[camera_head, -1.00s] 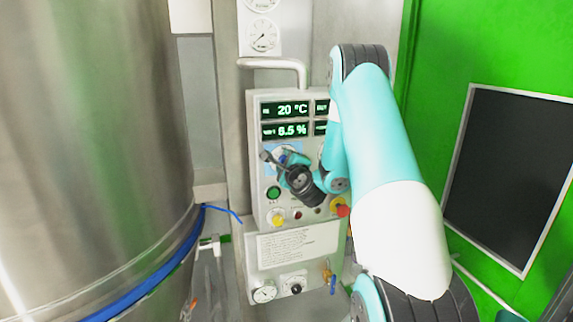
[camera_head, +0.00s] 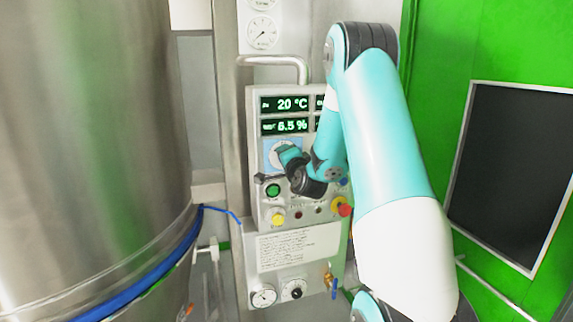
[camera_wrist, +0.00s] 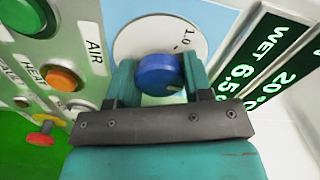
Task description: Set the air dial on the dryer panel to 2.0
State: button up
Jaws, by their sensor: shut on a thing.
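The air dial is a blue knob (camera_wrist: 160,74) on a white round scale plate (camera_wrist: 135,36) with a "1.0" mark at its upper right in the wrist view. The word AIR is printed beside it. My gripper (camera_wrist: 161,80) has its two teal fingers on either side of the knob and is shut on it. A small light pointer mark shows on the knob's lower right. In the head view my gripper (camera_head: 287,155) is at the dryer panel (camera_head: 262,215), in front of the dial's light blue backing; the knob is hidden there.
Green displays (camera_head: 285,104) sit above the dial. A green button (camera_head: 273,190), a yellow button (camera_head: 278,218) and a red knob (camera_head: 345,210) are close below. A bent pipe (camera_head: 285,60) is above the panel, and a large steel vessel (camera_head: 95,150) stands left.

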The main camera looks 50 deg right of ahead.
jog(key=shift+n+b, duration=0.35)
jog(key=shift+n, duration=0.35)
jog(key=o, duration=0.9)
jog(key=shift+b+v, duration=7.9)
jog(key=shift+v, duration=0.85)
